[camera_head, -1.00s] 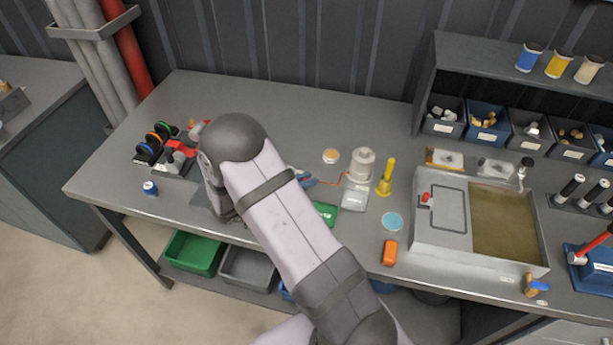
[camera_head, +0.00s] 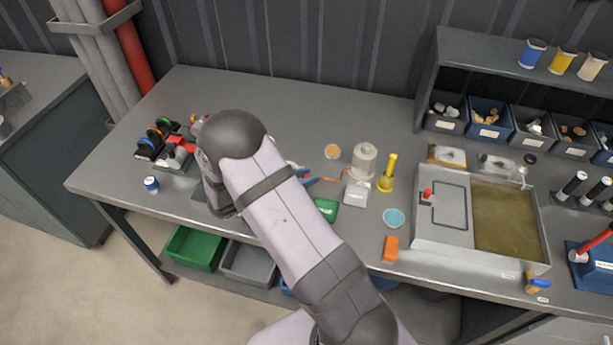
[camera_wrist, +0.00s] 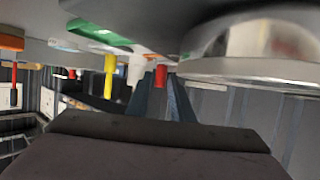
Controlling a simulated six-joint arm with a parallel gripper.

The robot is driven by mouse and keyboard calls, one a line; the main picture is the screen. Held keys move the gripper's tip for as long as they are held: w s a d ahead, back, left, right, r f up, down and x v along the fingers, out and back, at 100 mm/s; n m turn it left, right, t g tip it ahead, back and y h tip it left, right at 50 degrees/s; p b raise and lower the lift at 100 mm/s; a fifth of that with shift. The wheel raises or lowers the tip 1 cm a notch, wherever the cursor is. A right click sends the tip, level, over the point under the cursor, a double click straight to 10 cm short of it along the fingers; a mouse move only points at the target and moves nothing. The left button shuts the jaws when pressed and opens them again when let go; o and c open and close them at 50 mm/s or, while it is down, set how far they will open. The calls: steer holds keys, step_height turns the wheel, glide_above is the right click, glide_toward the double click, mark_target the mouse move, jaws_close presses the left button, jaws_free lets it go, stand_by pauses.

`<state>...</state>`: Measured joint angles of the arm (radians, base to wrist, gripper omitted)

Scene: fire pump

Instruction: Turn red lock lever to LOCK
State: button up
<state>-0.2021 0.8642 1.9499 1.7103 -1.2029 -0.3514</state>
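A small red lever (camera_head: 428,193) stands on the pale panel of the grey tray at the right of the bench. Another red part (camera_head: 180,140) shows at the left, beside the coloured handles and partly behind my arm. I cannot read a LOCK mark on either. My gripper is hidden behind my arm in the head view. In the wrist view my gripper (camera_wrist: 160,95) shows two blue-grey fingers with a gap between them. A red cylinder (camera_wrist: 160,75) shows between or beyond the fingertips; I cannot tell whether they touch it.
Black, green, orange and blue handles (camera_head: 155,140) stand at the left, with a small blue-and-white jar (camera_head: 151,184) in front. A white cylinder (camera_head: 364,160) and a yellow bell-shaped thing (camera_head: 387,175) stand mid-bench. A large pale round body (camera_wrist: 265,45) is close at the wrist view's right.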

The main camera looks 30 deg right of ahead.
steer(key=shift+b+v, duration=0.85)
steer(key=shift+v, duration=2.5)
